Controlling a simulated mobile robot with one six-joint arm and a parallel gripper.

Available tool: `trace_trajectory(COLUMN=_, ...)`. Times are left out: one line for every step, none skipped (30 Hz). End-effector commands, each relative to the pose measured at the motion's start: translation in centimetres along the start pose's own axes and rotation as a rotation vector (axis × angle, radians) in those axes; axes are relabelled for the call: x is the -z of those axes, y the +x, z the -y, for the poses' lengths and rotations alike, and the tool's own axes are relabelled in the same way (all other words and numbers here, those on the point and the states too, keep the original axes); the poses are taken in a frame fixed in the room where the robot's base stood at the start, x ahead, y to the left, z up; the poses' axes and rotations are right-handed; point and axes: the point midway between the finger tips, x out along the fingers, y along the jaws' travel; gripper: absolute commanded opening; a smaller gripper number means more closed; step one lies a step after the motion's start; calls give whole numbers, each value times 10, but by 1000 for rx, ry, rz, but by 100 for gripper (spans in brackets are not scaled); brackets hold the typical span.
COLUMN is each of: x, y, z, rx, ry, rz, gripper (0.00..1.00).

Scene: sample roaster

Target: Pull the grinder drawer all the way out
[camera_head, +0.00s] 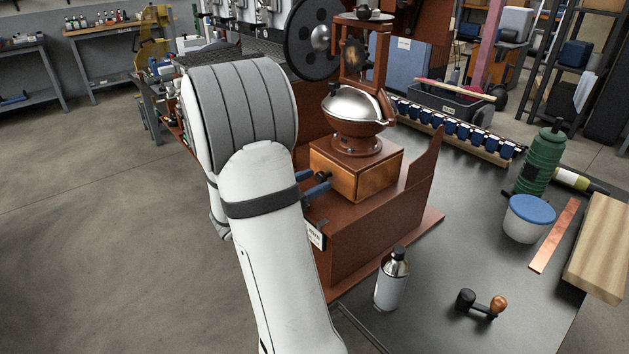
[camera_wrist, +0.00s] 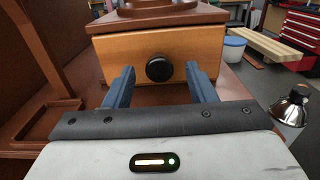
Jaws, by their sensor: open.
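The grinder (camera_head: 355,120) has a silver domed hopper and a wooden base, and stands on a brown stand. Its wooden drawer front (camera_wrist: 120,58) with a round black knob (camera_wrist: 159,68) faces my gripper in the wrist view. The drawer appears shut in its box. My gripper (camera_wrist: 157,78) is open, with one blue finger on each side of the knob and gaps between fingers and knob. In the head view the blue fingers (camera_head: 316,183) reach the drawer's left face, and my white arm hides part of the stand.
A silver-topped bottle (camera_head: 392,280) stands on the table in front of the stand. A wooden-handled tamper-like tool (camera_head: 482,303), a blue-lidded tub (camera_head: 529,218), a green bottle (camera_head: 541,162) and a wooden block (camera_head: 603,250) are to the right. The brown stand wall (camera_head: 365,235) rises beside the grinder.

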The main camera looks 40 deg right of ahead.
Motion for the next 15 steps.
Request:
trace_trajectory(x=0, y=4, z=0, rx=1, ry=0, rz=0, gripper=51)
trace_trajectory(x=0, y=5, z=0, rx=1, ry=0, rz=0, gripper=51)
trace_trajectory(x=0, y=6, z=0, rx=0, ry=0, rz=0, gripper=51)
trace_trajectory(x=0, y=6, z=0, rx=-1, ry=0, rz=0, gripper=51)
trace_trajectory(x=0, y=6, z=0, rx=-1, ry=0, rz=0, gripper=51)
trace_trajectory(x=0, y=6, z=0, rx=-1, ry=0, rz=0, gripper=51)
trace_trajectory(x=0, y=6, z=0, rx=-1, ry=0, rz=0, gripper=51)
trace_trajectory(x=0, y=6, z=0, rx=-1, ry=0, rz=0, gripper=51)
trace_trajectory(x=0, y=6, z=0, rx=-1, ry=0, rz=0, gripper=51)
trace_trajectory(x=0, y=6, z=0, rx=-1, ry=0, rz=0, gripper=51)
trace_trajectory(x=0, y=6, z=0, rx=-1, ry=0, rz=0, gripper=49)
trace_trajectory(x=0, y=6, z=0, rx=-1, ry=0, rz=0, gripper=46)
trace_trajectory(x=0, y=6, z=0, rx=-1, ry=0, rz=0, gripper=43)
trace_trajectory(x=0, y=6, z=0, rx=-1, ry=0, rz=0, gripper=41)
trace_trajectory(x=0, y=5, z=0, rx=-1, ry=0, rz=0, gripper=38)
